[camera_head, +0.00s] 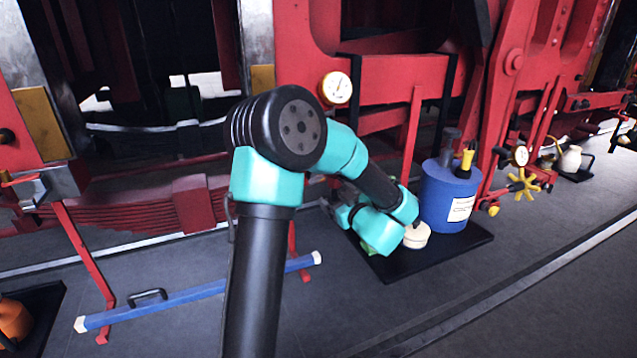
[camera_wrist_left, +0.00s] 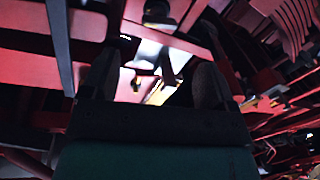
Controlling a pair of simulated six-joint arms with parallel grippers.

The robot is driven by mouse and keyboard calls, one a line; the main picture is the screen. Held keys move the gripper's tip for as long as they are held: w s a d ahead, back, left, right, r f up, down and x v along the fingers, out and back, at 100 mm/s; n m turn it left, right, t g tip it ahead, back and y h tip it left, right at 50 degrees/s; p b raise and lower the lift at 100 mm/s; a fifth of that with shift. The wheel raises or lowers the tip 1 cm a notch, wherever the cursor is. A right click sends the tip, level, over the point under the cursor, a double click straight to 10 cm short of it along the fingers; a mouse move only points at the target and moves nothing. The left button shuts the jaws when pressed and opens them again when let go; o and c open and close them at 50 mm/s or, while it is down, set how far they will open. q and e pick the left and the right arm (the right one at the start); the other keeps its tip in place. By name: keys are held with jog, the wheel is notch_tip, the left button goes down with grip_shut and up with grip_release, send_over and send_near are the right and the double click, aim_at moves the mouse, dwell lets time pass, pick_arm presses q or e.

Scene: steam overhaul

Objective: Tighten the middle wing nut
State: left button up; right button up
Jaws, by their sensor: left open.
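I cannot make out a wing nut in either view. In the head view my left arm reaches away, and its wrist bends down near a black mat (camera_head: 462,252) by the red frame. Its fingers cannot be told apart there. In the left wrist view my left gripper (camera_wrist_left: 155,80) shows two dark fingers, apart, with nothing between them that I can see held. Beyond them are red frame parts, a dark bar and a bright patch, too dim to name. My right gripper is in neither view.
A blue canister (camera_head: 447,205) and a cream round thing (camera_head: 417,237) stand close to my left wrist. A yellow handwheel (camera_head: 524,184) and a gauge (camera_head: 520,156) are at right. A blue bar (camera_head: 195,292) lies low at left. The grey floor at lower right is mostly clear.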

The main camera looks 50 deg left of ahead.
aim_at(316, 179)
pick_arm(q)
jog(key=w+a, duration=0.1)
jog(key=a, duration=0.9)
jog(key=shift+w, duration=0.3)
jog(key=shift+d, duration=0.1)
jog(key=shift+c, duration=0.2)
jog(key=c, duration=0.9)
